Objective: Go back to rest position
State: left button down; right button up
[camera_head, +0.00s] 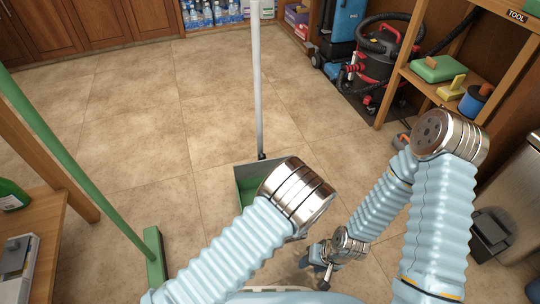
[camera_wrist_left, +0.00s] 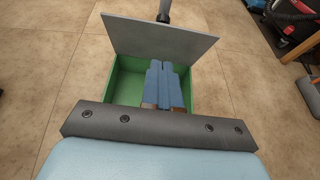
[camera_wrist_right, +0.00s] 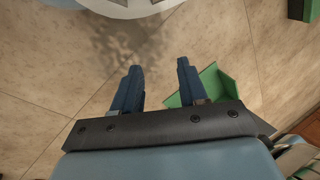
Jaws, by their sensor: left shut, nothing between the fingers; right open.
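My left arm reaches in from the left in the head view, and its gripper is hidden behind its own silver joint. In the left wrist view the left gripper (camera_wrist_left: 162,66) is shut and empty, its blue fingers together over a green dustpan (camera_wrist_left: 123,85). The dustpan (camera_head: 243,190) stands on the floor in the head view, with its long pale handle (camera_head: 257,80) upright and apart from my fingers. My right gripper (camera_head: 318,271) hangs low over the floor, to the right of the dustpan. In the right wrist view the right gripper (camera_wrist_right: 156,68) is open with nothing between its fingers.
A green broom (camera_head: 85,165) stands at the left beside a wooden table (camera_head: 48,215). A wooden shelf (camera_head: 425,85) with cleaning items, a red and black vacuum (camera_head: 377,62) and a metal bin (camera_head: 515,195) line the right. The middle floor is clear.

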pick_arm(q)
jog(key=s+a+f+n+g+y+p, duration=0.25)
jog(key=s+a+f+n+g, duration=0.35)
jog(key=s+a+n+g, duration=0.5)
jog(key=s+a+f+n+g+h+p, duration=0.1)
jog(key=s+a+n+g+h, duration=0.15)
jog(key=s, duration=0.35)
jog(key=s+a+n+g+h, duration=0.1)
jog(key=s+n+g, duration=0.1)
jog(key=s+n, duration=0.35)
jog(key=s+d+r+n+h+p, duration=0.2)
jog(key=s+d+r+n+h, duration=0.25)
jog(key=n, duration=0.25)
jog(key=w+a+n+t, duration=0.1)
jog(key=n, duration=0.2)
jog(key=w+a+r+n+t+h, duration=0.1)
jog(key=n, duration=0.2)
jog(key=w+a+r+n+t, duration=0.1)
jog(key=n, duration=0.2)
jog(key=shift+a+h+p, duration=0.25)
jog(key=shift+h+p, duration=0.05)
jog(key=shift+h, duration=0.05)
